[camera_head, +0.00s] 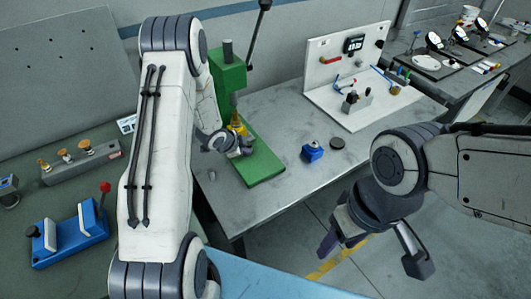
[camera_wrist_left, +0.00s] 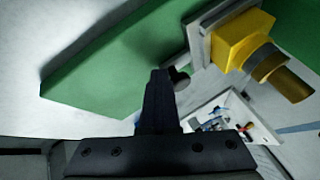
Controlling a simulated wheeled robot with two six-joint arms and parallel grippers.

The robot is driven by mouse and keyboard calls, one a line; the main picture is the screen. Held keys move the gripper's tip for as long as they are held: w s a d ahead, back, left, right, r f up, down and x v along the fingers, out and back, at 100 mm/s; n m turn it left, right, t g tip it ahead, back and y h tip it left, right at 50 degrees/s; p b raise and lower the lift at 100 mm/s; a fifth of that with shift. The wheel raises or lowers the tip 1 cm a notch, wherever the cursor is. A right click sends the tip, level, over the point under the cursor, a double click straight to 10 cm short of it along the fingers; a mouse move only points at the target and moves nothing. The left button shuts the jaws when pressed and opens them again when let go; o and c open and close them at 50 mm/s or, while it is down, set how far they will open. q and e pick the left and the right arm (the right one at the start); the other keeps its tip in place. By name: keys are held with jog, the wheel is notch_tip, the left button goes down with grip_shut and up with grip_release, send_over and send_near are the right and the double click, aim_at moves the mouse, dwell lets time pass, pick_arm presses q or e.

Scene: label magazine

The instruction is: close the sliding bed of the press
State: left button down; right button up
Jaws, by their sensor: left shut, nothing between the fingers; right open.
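The green press (camera_head: 228,80) stands on the grey bench, with a dark lever rising from it and a green base (camera_head: 262,168). A yellow block (camera_head: 238,127) sits low at the press; in the left wrist view the yellow block (camera_wrist_left: 240,40) has a brass-coloured cylinder and rests on a grey plate (camera_wrist_left: 195,42), seemingly the sliding bed. My left gripper (camera_head: 243,146) is shut and empty, low over the green base beside the block. Its fingertips (camera_wrist_left: 158,78) are near a dark knob (camera_wrist_left: 181,78); contact cannot be told. My right gripper (camera_head: 374,252) is open and empty, in front of the bench.
A blue block (camera_head: 312,151) and a dark disc (camera_head: 337,143) lie on the bench right of the press. A white fixture board (camera_head: 345,60) stands behind them. At left are a blue fixture (camera_head: 70,238) with a red-knobbed lever and a grey rack (camera_head: 85,162).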

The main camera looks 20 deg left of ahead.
pick_arm(q)
jog(key=shift+w+a+r, duration=0.1)
jog(key=shift+w+a, duration=0.1)
jog(key=shift+a, duration=0.15)
